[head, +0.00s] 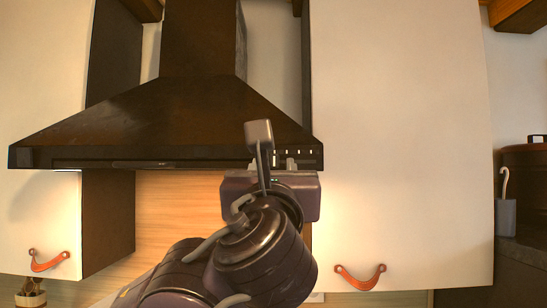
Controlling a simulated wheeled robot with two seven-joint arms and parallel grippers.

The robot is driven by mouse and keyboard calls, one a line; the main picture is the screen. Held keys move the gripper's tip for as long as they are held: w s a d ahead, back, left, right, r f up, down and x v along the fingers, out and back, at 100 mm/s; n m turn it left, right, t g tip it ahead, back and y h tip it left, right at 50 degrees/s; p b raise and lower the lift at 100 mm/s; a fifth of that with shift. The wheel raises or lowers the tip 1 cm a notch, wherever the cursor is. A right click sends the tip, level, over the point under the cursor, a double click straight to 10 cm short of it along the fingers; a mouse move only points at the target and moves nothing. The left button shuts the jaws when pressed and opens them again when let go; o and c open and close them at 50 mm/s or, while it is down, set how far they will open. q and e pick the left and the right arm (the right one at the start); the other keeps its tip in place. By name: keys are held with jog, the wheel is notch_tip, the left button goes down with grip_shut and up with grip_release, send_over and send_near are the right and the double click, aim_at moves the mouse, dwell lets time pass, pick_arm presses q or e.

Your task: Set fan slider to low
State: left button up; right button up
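The dark range hood (170,115) hangs at upper left and centre. Its front strip has a small control panel (305,154) with several tiny pale marks at the right end. The fan slider is too small to tell apart there, and its setting cannot be read. My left gripper (275,150) is raised in front of the panel and covers part of it. Its two fingers appear apart, with nothing seen between them. Whether a finger touches the panel cannot be told. My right gripper is out of view.
A white cabinet door (405,130) with an orange leather pull (360,277) stands right of the hood. Another leather pull (49,261) is at lower left. A grey holder (505,216) stands on the counter at far right. Wood panelling (175,215) shows below the hood.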

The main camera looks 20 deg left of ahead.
pick_arm(q)
jog(key=shift+x, duration=0.85)
grip_shut()
jog(key=shift+d, duration=0.1)
